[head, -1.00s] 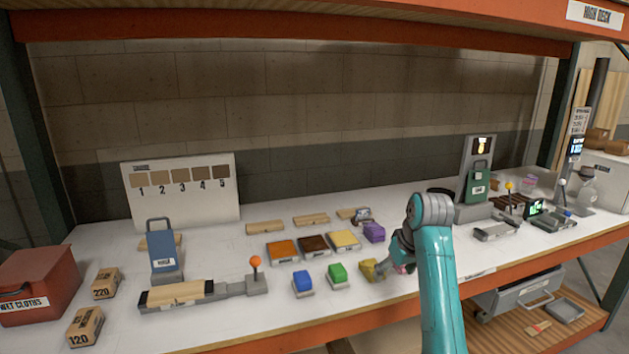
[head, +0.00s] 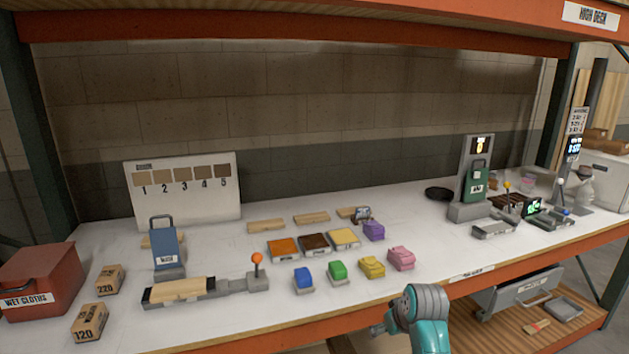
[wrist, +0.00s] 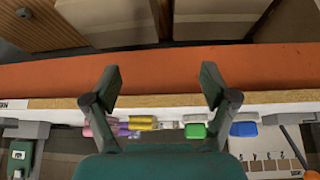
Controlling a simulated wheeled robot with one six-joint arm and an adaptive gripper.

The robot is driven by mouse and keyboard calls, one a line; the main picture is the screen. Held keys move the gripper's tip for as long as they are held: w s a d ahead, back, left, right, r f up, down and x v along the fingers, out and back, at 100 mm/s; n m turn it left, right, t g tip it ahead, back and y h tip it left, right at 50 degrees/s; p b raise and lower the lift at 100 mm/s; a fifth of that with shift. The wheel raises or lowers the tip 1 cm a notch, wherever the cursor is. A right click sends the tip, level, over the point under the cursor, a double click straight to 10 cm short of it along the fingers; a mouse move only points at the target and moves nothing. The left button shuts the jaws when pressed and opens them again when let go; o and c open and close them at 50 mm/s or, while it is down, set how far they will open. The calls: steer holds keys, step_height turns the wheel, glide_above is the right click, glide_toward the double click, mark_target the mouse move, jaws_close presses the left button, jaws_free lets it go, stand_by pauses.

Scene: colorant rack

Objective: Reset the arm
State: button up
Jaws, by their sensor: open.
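My gripper (wrist: 158,88) shows in the wrist view with its two dark green fingers spread wide apart and nothing between them. It hangs in front of the orange front beam (wrist: 160,66) of the rack. In the head view my teal arm (head: 428,325) is low at the bottom, in front of the table edge, and the fingers are mostly hidden. Beyond it, the yellow block (head: 372,267) and the pink block (head: 401,258) stand on the white table, clear of my arm.
Blue (head: 304,278) and green (head: 338,271) blocks stand near the front edge. A clamp fixture (head: 205,288) with a wooden strip is at left, beside small boxes (head: 90,322) and a red bin (head: 38,278). A dispenser (head: 475,185) stands at right. A drawer (head: 520,292) hangs below the deck.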

steer(key=s+f+m+t, duration=0.2)
steer(key=s+f+t, duration=0.1)
steer(key=s+f, duration=1.7)
steer(key=s+r+t+h, duration=0.1)
steer(key=s+t, duration=0.1)
steer(key=s, duration=1.6)
steer(key=s+r+t, duration=0.4)
steer(key=s+r, duration=1.4)
steer(key=s, duration=0.3)
steer(key=shift+a+r+m, duration=0.15)
steer(key=shift+a+m, duration=0.2)
steer(key=shift+m, duration=0.05)
